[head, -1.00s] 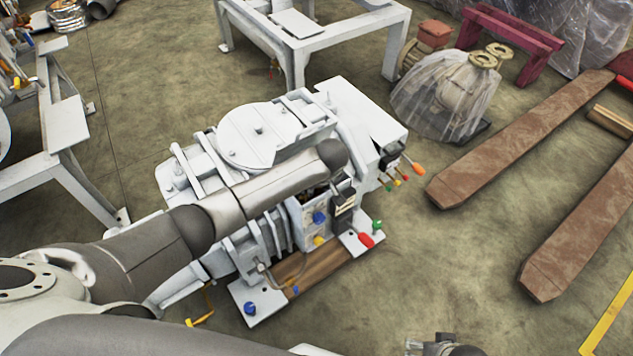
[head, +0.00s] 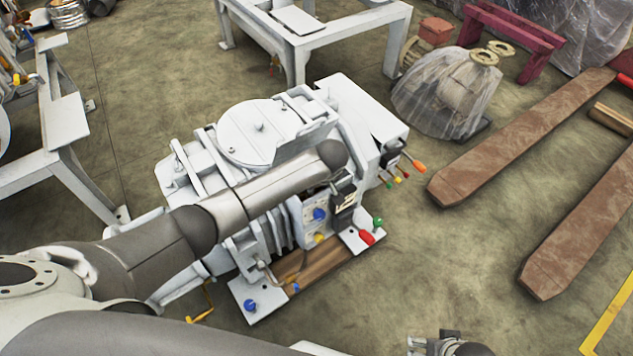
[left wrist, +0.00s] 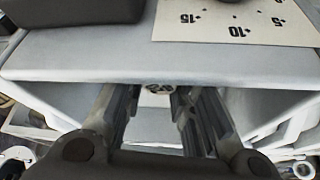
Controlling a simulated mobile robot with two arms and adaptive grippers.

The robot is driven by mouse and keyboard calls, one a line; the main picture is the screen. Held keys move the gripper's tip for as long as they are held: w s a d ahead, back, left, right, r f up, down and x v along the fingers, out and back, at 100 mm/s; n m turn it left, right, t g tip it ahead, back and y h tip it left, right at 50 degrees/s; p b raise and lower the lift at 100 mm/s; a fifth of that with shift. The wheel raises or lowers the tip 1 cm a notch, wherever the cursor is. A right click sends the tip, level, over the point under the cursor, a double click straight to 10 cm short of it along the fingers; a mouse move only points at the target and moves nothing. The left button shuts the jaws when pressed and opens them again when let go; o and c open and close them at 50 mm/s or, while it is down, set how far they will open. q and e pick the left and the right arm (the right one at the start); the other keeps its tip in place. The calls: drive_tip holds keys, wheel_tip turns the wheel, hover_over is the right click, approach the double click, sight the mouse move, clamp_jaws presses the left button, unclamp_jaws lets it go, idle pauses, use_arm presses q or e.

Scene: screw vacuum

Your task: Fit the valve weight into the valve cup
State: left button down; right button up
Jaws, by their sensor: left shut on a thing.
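My left gripper (head: 345,205) is dark and points down at the near side of the white vacuum machine, beside the panel with blue and yellow knobs; my forearm crosses above it. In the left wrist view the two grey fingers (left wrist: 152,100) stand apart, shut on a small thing. A small dark round face with pale marks (left wrist: 158,90) shows between the fingertips, probably the valve weight; its outline is mostly hidden. I cannot make out the valve cup in either view. A grey and dark form at the head view's bottom edge may be my right gripper (head: 437,345), cut off.
The white machine (head: 256,133) has a round lid and coloured handles at its right. In the wrist view a pale ledge (left wrist: 75,55) and a number plate (left wrist: 235,25) lie beyond the fingers. Brown forks (head: 525,135) lie at right; the floor between is clear.

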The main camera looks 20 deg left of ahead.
use_arm(q)
drive_tip(key=c, duration=1.3)
unclamp_jaws()
drive_tip(key=shift+s+d+f, duration=0.1)
drive_tip(key=shift+s+f, duration=0.05)
drive_tip(key=shift+o, duration=0.9)
use_arm(e)
drive_tip(key=shift+w, duration=0.2)
use_arm(q)
drive_tip(key=shift+s+d+f, duration=0.1)
drive_tip(key=shift+d+r, duration=0.3)
drive_tip(key=shift+r, duration=0.15)
drive_tip(key=a+v, duration=0.1)
drive_tip(key=v, duration=1)
drive_tip(key=shift+r, duration=0.25)
use_arm(e)
drive_tip(key=shift+s, duration=0.1)
